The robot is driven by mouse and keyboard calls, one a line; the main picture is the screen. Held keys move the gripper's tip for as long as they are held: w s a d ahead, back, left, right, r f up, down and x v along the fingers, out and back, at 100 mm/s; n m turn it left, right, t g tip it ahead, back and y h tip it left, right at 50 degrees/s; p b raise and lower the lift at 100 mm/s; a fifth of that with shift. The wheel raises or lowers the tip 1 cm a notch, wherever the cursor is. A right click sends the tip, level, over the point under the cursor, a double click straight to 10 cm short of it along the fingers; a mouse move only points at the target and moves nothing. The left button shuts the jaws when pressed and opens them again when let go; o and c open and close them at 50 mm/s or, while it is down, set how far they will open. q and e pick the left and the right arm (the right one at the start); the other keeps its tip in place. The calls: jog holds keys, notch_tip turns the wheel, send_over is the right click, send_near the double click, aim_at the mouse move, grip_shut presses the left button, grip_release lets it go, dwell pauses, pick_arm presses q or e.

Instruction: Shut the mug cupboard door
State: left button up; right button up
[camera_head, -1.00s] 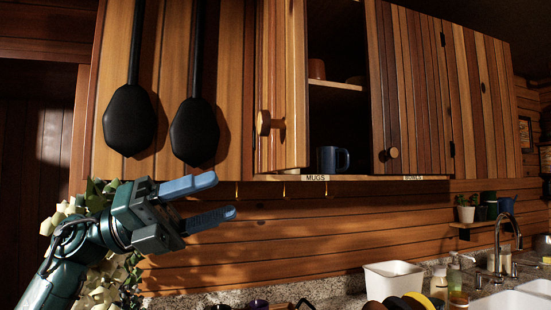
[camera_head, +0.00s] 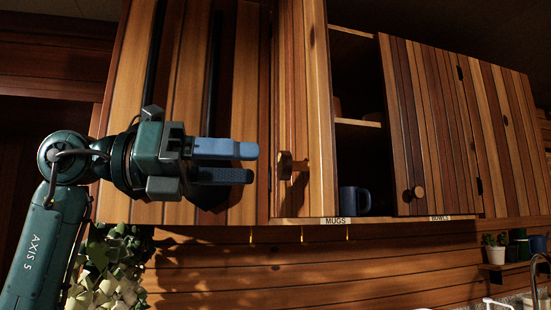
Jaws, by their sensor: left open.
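The mug cupboard door (camera_head: 304,110) is wooden, hinged on its left side, and stands open. Its round wooden knob (camera_head: 288,165) is on the face turned toward the left. The open cupboard above the MUGS label (camera_head: 334,221) shows a blue mug (camera_head: 354,200) on its bottom shelf. My left gripper (camera_head: 255,163) is open and empty, with blue fingers pointing right. In the picture its tips are just left of the knob, with a small gap between. How far apart they are in depth I cannot tell. My right gripper is not in view.
The neighbouring door (camera_head: 435,130) over the BOWLS label is closed or nearly so. A leafy plant (camera_head: 110,265) is below my arm. Small pots (camera_head: 495,250) stand on a ledge at the lower right.

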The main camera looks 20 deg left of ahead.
aim_at(279, 166)
pick_arm(q)
jog(key=p+x, duration=0.1)
jog(key=x, duration=0.4)
jog(key=shift+w+d, duration=0.1)
jog(key=shift+d, duration=0.1)
jog(key=shift+c, duration=0.5)
grip_shut()
